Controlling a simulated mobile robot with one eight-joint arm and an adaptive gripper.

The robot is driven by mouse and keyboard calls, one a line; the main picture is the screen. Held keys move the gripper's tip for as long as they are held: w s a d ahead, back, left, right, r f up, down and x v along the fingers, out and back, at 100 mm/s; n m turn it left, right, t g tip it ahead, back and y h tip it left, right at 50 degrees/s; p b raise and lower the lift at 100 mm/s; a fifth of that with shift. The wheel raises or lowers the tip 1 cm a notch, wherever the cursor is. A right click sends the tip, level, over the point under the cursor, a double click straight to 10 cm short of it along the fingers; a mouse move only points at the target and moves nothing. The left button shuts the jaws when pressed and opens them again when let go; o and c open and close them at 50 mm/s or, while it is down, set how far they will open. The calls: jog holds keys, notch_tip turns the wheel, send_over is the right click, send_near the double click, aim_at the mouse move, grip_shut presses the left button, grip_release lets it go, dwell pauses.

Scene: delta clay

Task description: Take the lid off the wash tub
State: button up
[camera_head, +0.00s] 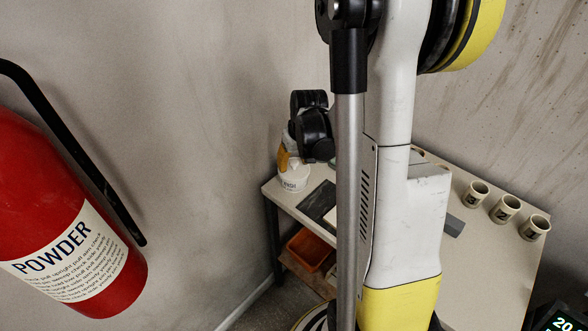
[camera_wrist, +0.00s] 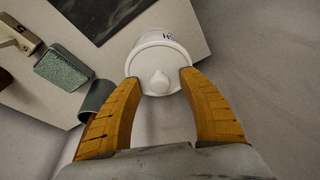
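The white wash tub (camera_head: 293,183) stands at the far left corner of the table, with dark lettering on its side. In the wrist view the tub (camera_wrist: 150,36) has its round white lid (camera_wrist: 149,86) on, with a raised knob (camera_wrist: 159,82) in the middle. My gripper (camera_wrist: 158,81) is open, its orange fingers spread on either side of the lid and knob. I cannot tell whether the fingertips touch the lid. In the head view my gripper (camera_head: 284,157) is over the tub and partly hides its top.
A dark slab (camera_head: 317,202) lies beside the tub on the table (camera_head: 480,265). A green sponge-like block (camera_wrist: 64,67) and a grey cup (camera_wrist: 97,97) are near the tub. Several marked cups (camera_head: 505,208) stand at right. An orange bin (camera_head: 308,250) sits below. A red extinguisher (camera_head: 50,200) is at left.

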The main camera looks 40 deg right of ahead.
aim_at(295, 161)
jog(key=c, duration=1)
jog(key=shift+r, duration=0.15)
jog(key=shift+r, duration=0.3)
notch_tip(295, 161, up, 4)
jog(key=p, duration=0.2)
jog(key=shift+d+p, duration=0.1)
jog(key=shift+p, duration=0.25)
jog(key=shift+s+d+r+p, duration=0.55)
jog(key=shift+s+d+r, duration=0.45)
jog(key=shift+s+d, duration=0.4)
jog(key=shift+s+d+r+p, duration=0.6)
jog(key=shift+s+d+r, duration=0.5)
jog(key=shift+d, duration=0.35)
jog(key=shift+s+d+r+p, duration=0.55)
jog(key=shift+s+d+r, duration=0.35)
jog(key=shift+s+d, duration=0.5)
